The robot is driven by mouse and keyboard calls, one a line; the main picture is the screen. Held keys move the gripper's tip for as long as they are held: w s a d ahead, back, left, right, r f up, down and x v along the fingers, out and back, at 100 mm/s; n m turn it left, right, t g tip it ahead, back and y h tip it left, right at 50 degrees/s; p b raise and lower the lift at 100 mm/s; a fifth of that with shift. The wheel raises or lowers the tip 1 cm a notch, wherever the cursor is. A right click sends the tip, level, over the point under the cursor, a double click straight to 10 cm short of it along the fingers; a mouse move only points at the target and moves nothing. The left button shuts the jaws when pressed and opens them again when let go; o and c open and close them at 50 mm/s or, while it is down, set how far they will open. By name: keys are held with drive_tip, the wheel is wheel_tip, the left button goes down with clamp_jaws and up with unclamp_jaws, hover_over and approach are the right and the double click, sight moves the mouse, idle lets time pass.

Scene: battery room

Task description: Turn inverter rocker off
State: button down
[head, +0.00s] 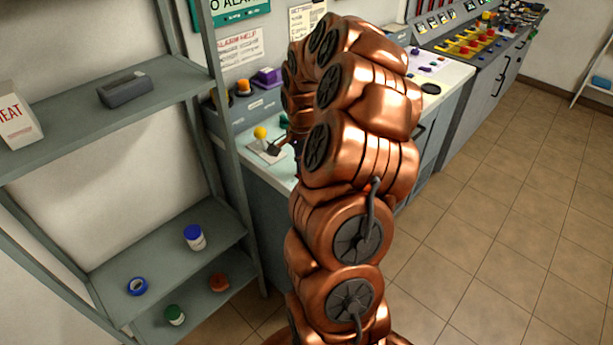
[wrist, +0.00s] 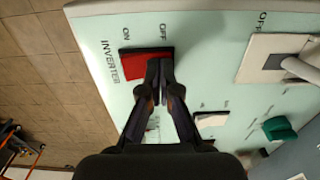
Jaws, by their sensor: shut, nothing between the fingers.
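The inverter rocker (wrist: 132,66) shows in the wrist view as a red switch in a dark frame on a pale green panel (wrist: 190,32). The word INVERTER is printed beside it, with ON near its left part and OFF near its right part. My gripper (wrist: 160,68) is shut and empty. Its fingertips lie over the right, OFF-side part of the rocker and hide some of it. I cannot tell whether they touch it. In the head view my arm hides the rocker and my gripper cannot be made out.
A white plate with a grey lever (wrist: 280,66) and a green knob (wrist: 279,128) sit right of the rocker. In the head view, a shelf unit (head: 165,80) stands left of my arm and a yellow-knobbed lever (head: 261,133) is on the counter. Tiled floor (head: 500,220) is clear on the right.

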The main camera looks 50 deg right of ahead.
drive_tip(key=shift+r, duration=3.55)
